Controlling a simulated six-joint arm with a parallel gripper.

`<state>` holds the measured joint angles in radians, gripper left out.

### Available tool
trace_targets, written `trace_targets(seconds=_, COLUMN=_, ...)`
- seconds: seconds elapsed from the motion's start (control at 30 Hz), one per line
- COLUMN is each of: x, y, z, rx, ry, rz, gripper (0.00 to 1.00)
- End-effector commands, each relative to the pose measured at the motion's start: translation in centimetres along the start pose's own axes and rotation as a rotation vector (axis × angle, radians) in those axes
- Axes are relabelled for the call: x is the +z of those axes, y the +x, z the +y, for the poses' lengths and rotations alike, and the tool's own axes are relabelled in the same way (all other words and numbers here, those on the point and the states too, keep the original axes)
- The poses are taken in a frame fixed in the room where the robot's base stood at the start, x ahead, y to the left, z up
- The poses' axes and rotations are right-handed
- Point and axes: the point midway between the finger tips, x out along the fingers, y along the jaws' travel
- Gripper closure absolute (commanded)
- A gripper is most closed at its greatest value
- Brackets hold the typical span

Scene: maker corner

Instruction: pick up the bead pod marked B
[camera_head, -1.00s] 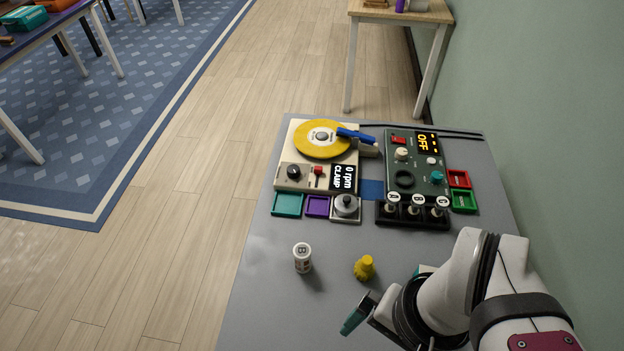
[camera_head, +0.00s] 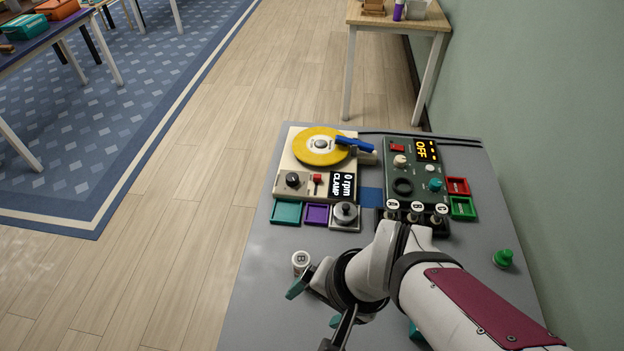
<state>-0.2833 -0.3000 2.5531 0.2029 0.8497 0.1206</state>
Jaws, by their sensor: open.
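A small white cylinder marked B on its top (camera_head: 300,260) stands upright on the grey table, left of my arm. My gripper (camera_head: 317,302) is open, its teal-tipped fingers apart. One fingertip is just in front of the cylinder's lower edge; I cannot tell if they touch. Nothing shows between the fingers. A black rack farther back holds white-topped pieces marked A, B (camera_head: 416,208) and C. My arm covers part of that rack.
A turntable unit with a yellow disc (camera_head: 320,146) and a dark green control box reading OFF (camera_head: 408,165) stand at the back. Teal (camera_head: 286,212) and purple (camera_head: 316,214) trays lie before the turntable. A green knobbed piece (camera_head: 503,258) stands at right.

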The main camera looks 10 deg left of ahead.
Motion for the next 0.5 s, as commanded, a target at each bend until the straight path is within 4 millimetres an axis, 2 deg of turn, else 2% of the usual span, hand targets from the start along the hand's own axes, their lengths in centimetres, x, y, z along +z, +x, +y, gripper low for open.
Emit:
trace_targets(seconds=0.03, x=0.1, y=3.3, z=-3.2, rx=-0.045, ry=-0.025, rz=0.013, gripper=0.16)
trace_targets(seconds=0.1, x=0.0, y=7.7, z=-6.7, rx=-0.089, ry=-0.008, rz=0.103, gripper=0.16)
trace_targets(seconds=0.17, x=0.1, y=11.2, z=-7.9, rx=-0.077, ry=0.008, rz=0.216, gripper=0.16)
trace_targets(seconds=0.2, x=0.1, y=13.2, z=-7.8, rx=-0.049, ry=0.006, rz=0.313, gripper=0.16)
trace_targets(seconds=0.23, x=0.1, y=14.3, z=-7.3, rx=-0.022, ry=-0.006, rz=0.394, gripper=0.16)
trace_targets(seconds=0.3, x=-0.1, y=15.6, z=-5.6, rx=0.05, ry=-0.067, rz=0.599, gripper=0.16)
trace_targets(seconds=0.33, x=-0.2, y=15.6, z=-4.9, rx=0.078, ry=-0.104, rz=0.687, gripper=0.16)
trace_targets(seconds=0.4, x=-0.4, y=14.8, z=-3.6, rx=0.129, ry=-0.206, rz=0.87, gripper=0.16)
trace_targets(seconds=0.5, x=-0.3, y=13.2, z=-3.0, rx=0.167, ry=-0.329, rz=1.051, gripper=0.16)
